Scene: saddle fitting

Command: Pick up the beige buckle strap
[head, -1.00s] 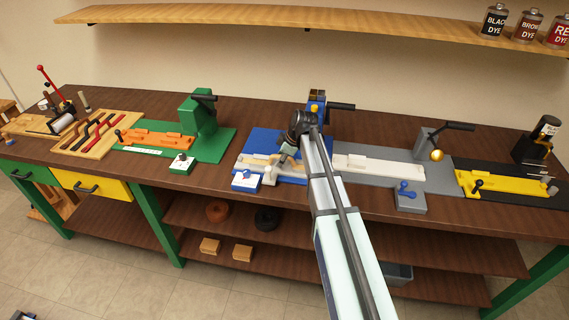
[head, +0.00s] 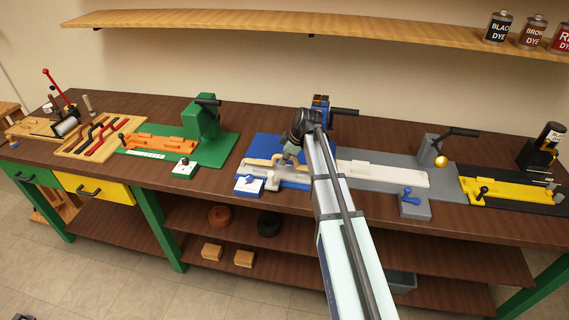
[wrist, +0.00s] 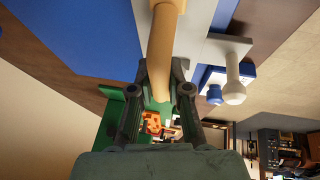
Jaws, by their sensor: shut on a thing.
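The beige buckle strap (wrist: 166,36) runs between the fingers of my gripper (wrist: 163,82) in the wrist view, and the fingers are shut on it. In the head view the strap (head: 259,162) shows as a thin beige piece over the blue station (head: 254,147), left of my gripper (head: 288,159). Its right part is hidden behind my gripper and arm. Whether it touches the pale fixture below it is hard to tell.
A white-and-blue control box (head: 249,186) stands at the blue station's front. The green press (head: 204,130) is to the left. The grey station (head: 385,174) with a pale fixture and the yellow fixture (head: 508,193) are to the right. A shelf (head: 300,32) hangs above.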

